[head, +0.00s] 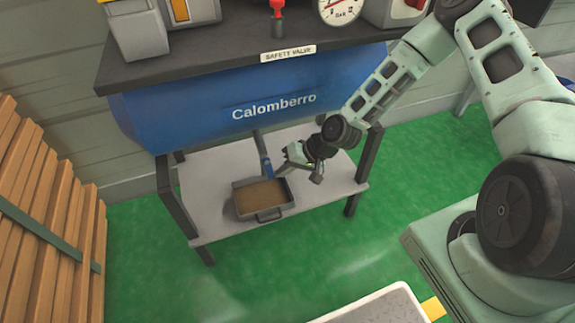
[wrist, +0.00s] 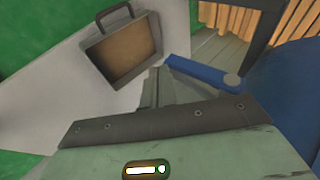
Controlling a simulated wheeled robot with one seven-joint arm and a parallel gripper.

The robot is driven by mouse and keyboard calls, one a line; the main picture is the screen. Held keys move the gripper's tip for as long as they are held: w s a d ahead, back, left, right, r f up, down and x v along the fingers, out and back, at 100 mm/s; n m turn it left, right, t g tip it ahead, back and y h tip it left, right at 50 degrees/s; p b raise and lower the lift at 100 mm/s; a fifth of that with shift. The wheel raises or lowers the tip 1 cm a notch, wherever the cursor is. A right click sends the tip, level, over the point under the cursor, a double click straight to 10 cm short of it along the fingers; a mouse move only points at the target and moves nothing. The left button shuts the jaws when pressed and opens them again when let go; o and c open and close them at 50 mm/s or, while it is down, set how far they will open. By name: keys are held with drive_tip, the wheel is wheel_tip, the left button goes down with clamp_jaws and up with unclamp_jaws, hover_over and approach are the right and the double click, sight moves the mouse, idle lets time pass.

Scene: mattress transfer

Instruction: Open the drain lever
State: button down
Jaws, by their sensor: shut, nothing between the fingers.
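The drain lever is a blue bar (head: 265,162) below the blue tank, above the back of a grey tray, in the head view. In the wrist view the blue lever (wrist: 202,74) lies slantwise with a rounded end at its right. My gripper (head: 284,168) is just right of the lever in the head view. In the wrist view its shut fingers (wrist: 153,84) are close beside the lever's left end, with nothing held. I cannot tell whether they touch it. The grey tray (head: 238,207) with brown contents sits on the lower shelf below the gripper.
The blue tank (head: 190,115) labelled Calomberro hangs under the dark tabletop (head: 220,50), close above my gripper. The lower shelf (head: 318,190) is clear to the tray's right. A wooden slatted stack (head: 45,200) stands at the left. Green floor is open in front.

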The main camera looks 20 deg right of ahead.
drive_tip(key=shift+a+f, duration=0.25)
drive_tip(key=shift+a, duration=0.05)
idle(0.5)
idle(0.3)
